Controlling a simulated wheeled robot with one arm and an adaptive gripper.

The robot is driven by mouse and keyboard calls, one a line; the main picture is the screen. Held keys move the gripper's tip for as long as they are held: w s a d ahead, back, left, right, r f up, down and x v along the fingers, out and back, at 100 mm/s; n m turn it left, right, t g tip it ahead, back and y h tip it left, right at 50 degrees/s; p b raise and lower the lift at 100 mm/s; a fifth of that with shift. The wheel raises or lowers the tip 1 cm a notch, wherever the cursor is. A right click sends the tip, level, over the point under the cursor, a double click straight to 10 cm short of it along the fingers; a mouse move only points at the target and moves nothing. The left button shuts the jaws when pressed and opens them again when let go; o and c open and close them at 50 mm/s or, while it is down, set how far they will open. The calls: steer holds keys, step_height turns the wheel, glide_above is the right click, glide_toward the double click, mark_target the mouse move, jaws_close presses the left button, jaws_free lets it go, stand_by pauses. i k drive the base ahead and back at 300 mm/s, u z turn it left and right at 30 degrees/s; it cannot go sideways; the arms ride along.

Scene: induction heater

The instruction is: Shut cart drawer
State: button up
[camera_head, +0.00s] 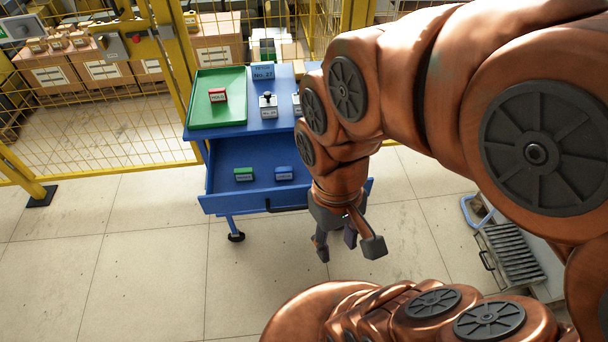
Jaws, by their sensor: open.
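The blue cart (284,121) stands against the yellow fence, its top at the centre of the view. Its drawer (225,190) is pulled out toward me, with a dark handle (284,208) on the front panel. A green block (243,174) and a blue block (284,173) lie inside the drawer. My gripper (348,250) is open and empty, hanging in front of the right part of the drawer front, to the right of the handle. My arm hides the right side of the drawer and of the cart top; I cannot tell whether the gripper touches the drawer.
On the cart top are a green tray (199,116) with a red block (218,95), a blue sign (263,72) and a small white-and-black item (268,105). A yellow mesh fence (105,135) runs behind. A grey grated unit (513,256) stands at right.

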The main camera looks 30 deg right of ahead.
mark_target(263, 153)
steer(key=z, duration=0.15)
steer(key=i, duration=0.3)
steer(key=z, duration=2.05)
steer(key=k, duration=1.15)
steer(key=u, duration=2.2)
